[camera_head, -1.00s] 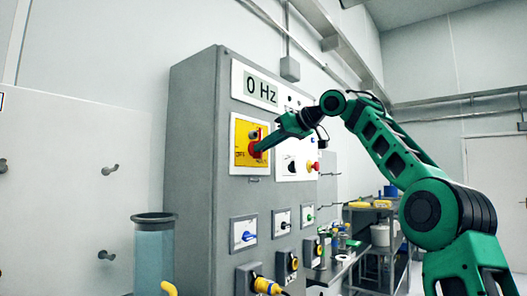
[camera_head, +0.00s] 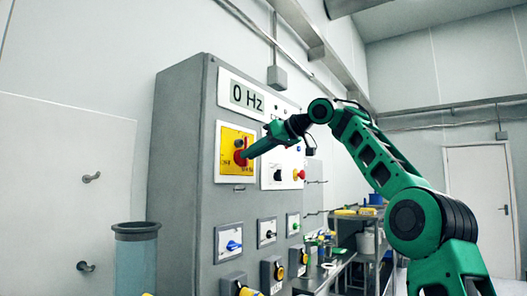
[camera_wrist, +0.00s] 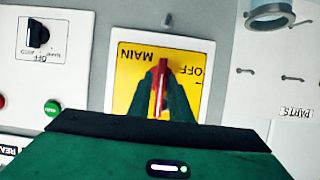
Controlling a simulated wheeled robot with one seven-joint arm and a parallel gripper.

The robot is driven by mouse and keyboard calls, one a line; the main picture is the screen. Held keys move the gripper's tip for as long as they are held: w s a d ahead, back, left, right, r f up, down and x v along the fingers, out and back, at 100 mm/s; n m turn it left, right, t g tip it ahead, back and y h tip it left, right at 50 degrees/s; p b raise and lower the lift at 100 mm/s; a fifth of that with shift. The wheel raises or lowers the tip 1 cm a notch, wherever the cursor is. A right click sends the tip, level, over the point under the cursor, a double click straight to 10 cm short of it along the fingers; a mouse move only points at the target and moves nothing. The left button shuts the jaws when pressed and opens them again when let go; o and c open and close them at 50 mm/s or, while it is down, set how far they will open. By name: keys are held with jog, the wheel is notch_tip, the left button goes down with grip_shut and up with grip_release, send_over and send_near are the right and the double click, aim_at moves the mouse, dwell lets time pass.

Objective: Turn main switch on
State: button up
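The main switch is a yellow plate (camera_head: 225,172) with a red handle (camera_head: 239,158) on the grey cabinet's front, below the "0 Hz" display. In the wrist view the plate (camera_wrist: 126,85) appears upside down, with "MAIN" and "OFF" printed on it. The red handle (camera_wrist: 163,70) stands lengthwise between my fingers. My gripper (camera_head: 245,154) is at the switch; in the wrist view its two green fingers (camera_wrist: 162,80) flank the handle closely and appear shut on it. The fingers hide the lower part of the handle and plate.
A white plate with a black knob (camera_head: 278,175) and a red button (camera_head: 299,174) is right of the switch. Several smaller switches and sockets (camera_head: 229,242) are below. A clear cylinder (camera_head: 136,262) stands at the left. A cluttered trolley (camera_head: 345,255) stands behind.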

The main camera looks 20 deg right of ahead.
jog(key=v, duration=0.9)
jog(key=shift+s+d, duration=0.2)
jog(key=shift+d, duration=0.1)
jog(key=shift+r, duration=0.1)
